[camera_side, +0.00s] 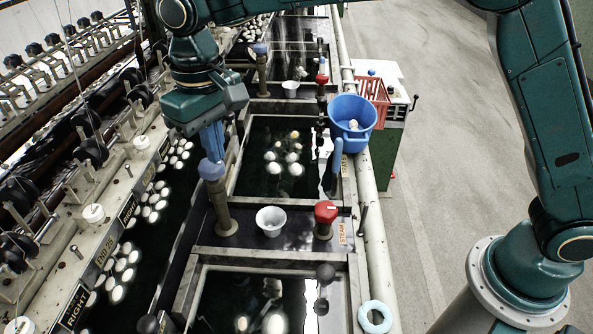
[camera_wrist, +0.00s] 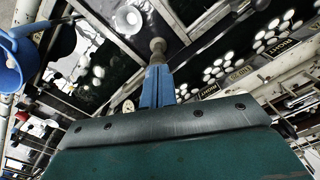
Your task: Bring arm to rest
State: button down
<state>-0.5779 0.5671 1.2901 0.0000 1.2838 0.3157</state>
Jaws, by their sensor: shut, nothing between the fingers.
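My arm reaches in from the right of the side view and over the top. Its teal wrist hangs above the left edge of the basins. My gripper (camera_side: 213,148) points down with its blue fingers shut and empty. The fingertips appear just above or beside a blue-topped post (camera_side: 218,198); whether they touch it I cannot tell. In the wrist view my gripper (camera_wrist: 158,75) shows as blue fingers together, with a tan post (camera_wrist: 158,48) just beyond the tips.
Water basins (camera_side: 232,180) with white cocoons run down the middle. A white cup (camera_side: 271,221) and a red knob (camera_side: 325,212) stand between basins. A blue bucket (camera_side: 352,112), a red crate (camera_side: 373,95) and a pale ring (camera_side: 375,317) are rightward. The floor (camera_side: 440,150) there is clear.

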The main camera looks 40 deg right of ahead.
jog(key=shift+r, duration=0.75)
jog(key=s+d+r+t, duration=0.1)
jog(key=s+d+r, duration=0.2)
jog(key=d, duration=0.3)
jog(key=s+d+r+m+t, duration=0.1)
jog(key=s+d+r, duration=0.2)
jog(key=d, duration=0.3)
jog(key=s+d+r, duration=0.3)
jog(key=s+d, duration=0.1)
jog(key=d, duration=0.2)
jog(key=s+d+f+m+t, duration=0.1)
jog(key=s+d+f, duration=0.1)
jog(key=s+d, duration=0.3)
jog(key=s+d+f+m+t, duration=0.1)
jog(key=s+d+f+t, duration=0.1)
jog(key=s+d, duration=0.4)
jog(key=s+f, duration=0.1)
jog(key=s, duration=0.4)
jog(key=shift+s+f+t, duration=0.2)
jog(key=shift+s+t, duration=0.1)
